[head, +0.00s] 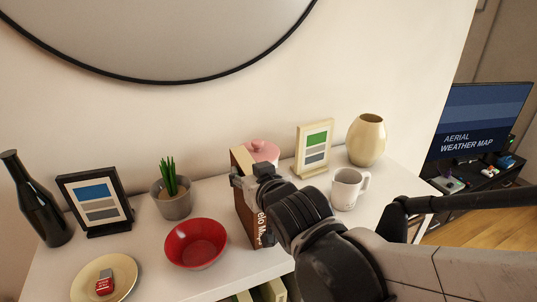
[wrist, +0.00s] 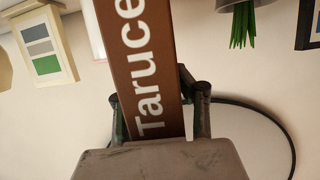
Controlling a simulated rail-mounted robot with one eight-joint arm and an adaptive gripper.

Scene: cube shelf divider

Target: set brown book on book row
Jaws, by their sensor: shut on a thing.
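The brown book (head: 245,212) stands upright over the white shelf top in the head view, with its cover edge and white lettering showing. My gripper (head: 250,180) is shut on the upper part of the book. In the wrist view the brown spine (wrist: 150,70) with white letters runs between the two fingers of my gripper (wrist: 160,112). Whether the book's lower end touches the shelf top is hard to tell. The book row shows only in part: a few book tops (head: 270,291) lie below the front edge of the shelf top, at the bottom of the head view.
A red bowl (head: 195,243) is close left of the book. A pink jar (head: 262,151) is behind it, and a white mug (head: 347,188) is to the right. A potted plant (head: 172,192), dark bottle (head: 36,200), picture frames and a cream vase (head: 366,140) stand along the back.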

